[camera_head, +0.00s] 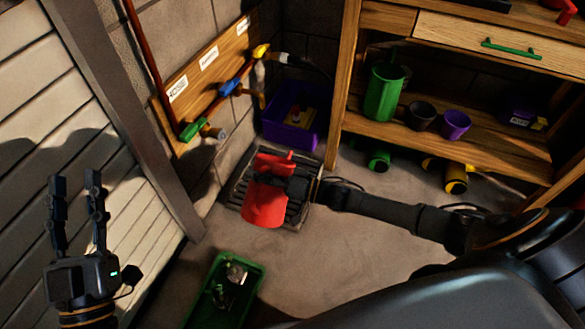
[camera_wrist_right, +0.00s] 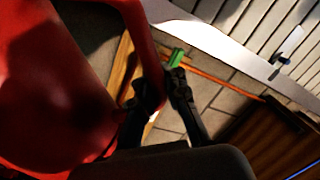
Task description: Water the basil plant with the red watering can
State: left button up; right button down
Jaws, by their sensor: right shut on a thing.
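The red watering can (camera_head: 264,206) is over the dark floor grate (camera_head: 233,195) near the wall taps in the head view. I cannot tell whether it touches the grate. My right gripper (camera_head: 285,186) is shut on the can, reaching it from the right. In the right wrist view the red can (camera_wrist_right: 50,90) fills the left side, and the fingers (camera_wrist_right: 157,95) close on its thin red handle. My left gripper (camera_head: 76,182) is open and empty, in front of the white slatted door at the left. I cannot make out a basil plant in either view.
Taps with green (camera_head: 193,130), blue (camera_head: 231,86) and yellow handles line a labelled wall board. A purple crate (camera_head: 290,141) stands behind the grate. A green tray (camera_head: 248,309) holding small items lies in front. A wooden shelf (camera_head: 480,158) with pots stands right.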

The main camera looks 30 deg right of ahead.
pick_arm(q)
jog(key=shift+f, duration=0.1)
pick_arm(e)
jog(key=shift+r, duration=0.2)
